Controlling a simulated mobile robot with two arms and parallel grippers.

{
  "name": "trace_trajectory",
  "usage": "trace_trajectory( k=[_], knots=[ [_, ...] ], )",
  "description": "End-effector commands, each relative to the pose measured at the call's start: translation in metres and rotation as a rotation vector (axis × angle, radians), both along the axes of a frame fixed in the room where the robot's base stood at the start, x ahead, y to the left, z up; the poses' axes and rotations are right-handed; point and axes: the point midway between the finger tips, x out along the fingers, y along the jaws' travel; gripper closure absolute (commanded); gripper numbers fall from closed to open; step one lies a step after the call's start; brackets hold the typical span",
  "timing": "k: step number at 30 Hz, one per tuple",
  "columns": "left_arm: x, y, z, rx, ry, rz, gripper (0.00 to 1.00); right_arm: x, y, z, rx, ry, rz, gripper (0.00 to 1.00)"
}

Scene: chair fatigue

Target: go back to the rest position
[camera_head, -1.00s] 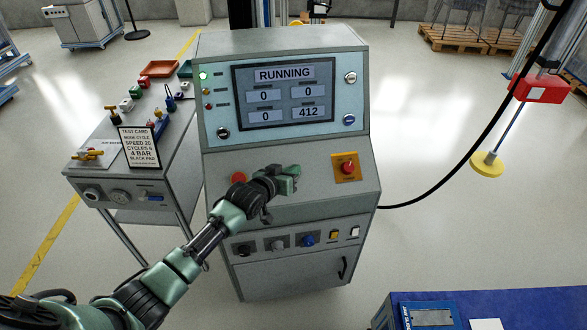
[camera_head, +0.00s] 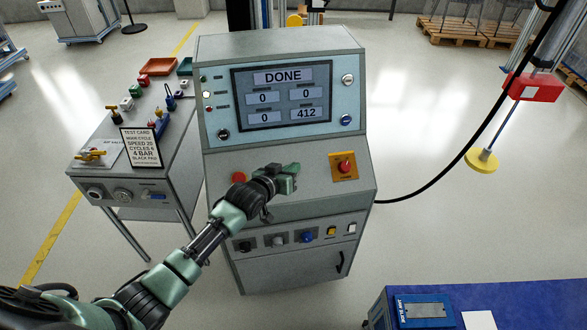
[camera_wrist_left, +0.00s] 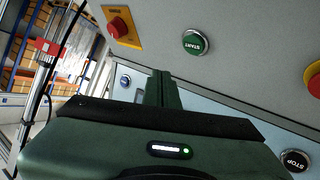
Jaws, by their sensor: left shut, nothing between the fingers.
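My left gripper (camera_head: 290,177) is shut and empty in front of the sloping panel of the grey control console (camera_head: 290,272). In the head view it hides the middle of that panel. The console's screen (camera_head: 283,93) reads DONE, with 412 at the lower right. In the left wrist view the shut fingers (camera_wrist_left: 158,88) point toward the panel, near a green START button (camera_wrist_left: 195,42). A black STOP button (camera_wrist_left: 295,160) shows at the lower right there. I cannot tell whether the fingertips touch the panel. My right gripper is not in view.
A grey side table (camera_head: 185,133) with a test card (camera_head: 140,147) and small parts stands left of the console. A black cable runs right. A blue unit (camera_head: 395,310) is at the lower right.

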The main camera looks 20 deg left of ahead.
Motion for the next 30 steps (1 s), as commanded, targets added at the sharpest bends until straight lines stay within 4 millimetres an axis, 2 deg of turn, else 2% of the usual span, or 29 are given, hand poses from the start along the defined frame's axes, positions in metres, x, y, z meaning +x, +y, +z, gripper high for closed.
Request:
trace_trajectory(
  k=[7,8,11,14,16,18,21,24,30],
  knots=[
    [-0.003,-0.002,-0.002,0.003,0.007,-0.003,1.00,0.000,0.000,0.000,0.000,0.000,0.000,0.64],
    [-0.007,-0.003,-0.004,0.007,0.015,-0.006,1.00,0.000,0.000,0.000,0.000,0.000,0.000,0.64],
    [-0.036,-0.015,-0.018,0.033,0.075,-0.026,1.00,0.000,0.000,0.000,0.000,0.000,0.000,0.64],
    [-0.091,-0.030,-0.038,0.089,0.188,-0.058,1.00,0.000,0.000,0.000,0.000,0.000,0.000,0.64],
    [-0.140,-0.035,-0.048,0.140,0.283,-0.080,1.00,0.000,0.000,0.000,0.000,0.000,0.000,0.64],
    [-0.185,-0.035,-0.052,0.190,0.371,-0.095,1.00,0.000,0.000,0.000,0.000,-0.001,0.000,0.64],
    [-0.237,-0.029,-0.053,0.243,0.473,-0.107,1.00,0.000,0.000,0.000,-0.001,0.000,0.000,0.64],
    [-0.276,-0.022,-0.050,0.282,0.551,-0.113,1.00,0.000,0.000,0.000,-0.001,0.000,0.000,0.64],
    [-0.338,-0.009,-0.040,0.334,0.675,-0.120,1.00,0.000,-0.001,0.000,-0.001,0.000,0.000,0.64]
  ],
)
